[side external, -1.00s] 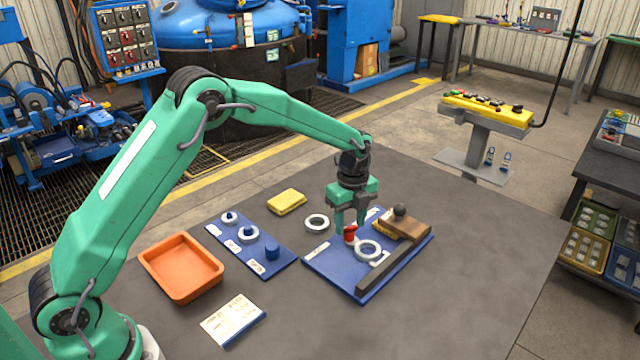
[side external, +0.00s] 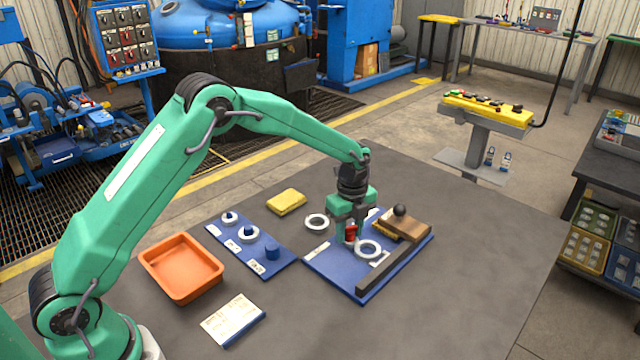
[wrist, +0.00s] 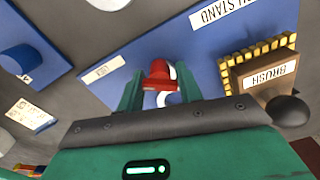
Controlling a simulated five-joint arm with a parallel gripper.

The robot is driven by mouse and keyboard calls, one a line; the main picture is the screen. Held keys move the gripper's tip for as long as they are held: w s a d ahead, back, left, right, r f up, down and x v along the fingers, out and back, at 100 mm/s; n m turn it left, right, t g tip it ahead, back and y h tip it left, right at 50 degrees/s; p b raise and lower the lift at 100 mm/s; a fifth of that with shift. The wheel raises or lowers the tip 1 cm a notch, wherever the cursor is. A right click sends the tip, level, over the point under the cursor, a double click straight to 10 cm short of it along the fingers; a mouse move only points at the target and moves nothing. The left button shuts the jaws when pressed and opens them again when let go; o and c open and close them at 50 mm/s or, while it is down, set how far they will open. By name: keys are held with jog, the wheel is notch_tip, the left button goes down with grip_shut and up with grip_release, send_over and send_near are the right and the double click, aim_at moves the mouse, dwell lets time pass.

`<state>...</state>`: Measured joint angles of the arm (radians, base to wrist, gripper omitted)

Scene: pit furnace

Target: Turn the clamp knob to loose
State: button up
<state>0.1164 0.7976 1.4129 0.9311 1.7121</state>
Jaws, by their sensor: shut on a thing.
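The red clamp knob (side external: 350,231) stands on the blue brush-labelled stand board (side external: 330,262). My gripper (side external: 350,238) points down over the board and is shut on the knob, with one finger on each side. In the wrist view the red knob (wrist: 158,78) shows between the two green fingers. The fingers hide part of the knob, and I cannot read its loose or tight setting. A pale ring (side external: 368,249) lies on the board just right of the knob and shows partly behind it in the wrist view.
A wooden brush (side external: 402,226) with a dark ball knob and a dark bar (side external: 378,277) are on the board's right side. A loose ring (side external: 317,222), yellow sponge (side external: 287,202), blue peg board (side external: 262,262), orange tray (side external: 182,268) and card (side external: 233,319) lie around. The front right table is clear.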

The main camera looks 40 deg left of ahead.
jog(key=shift+n, duration=0.4)
jog(key=n, duration=0.7)
jog(key=shift+n, duration=0.4)
jog(key=n, duration=0.8)
jog(key=shift+w+d+r+n, duration=0.1)
jog(key=shift+w+n, duration=0.05)
jog(key=shift+n, duration=0.15)
jog(key=shift+d, duration=0.1)
dwell(0.5)
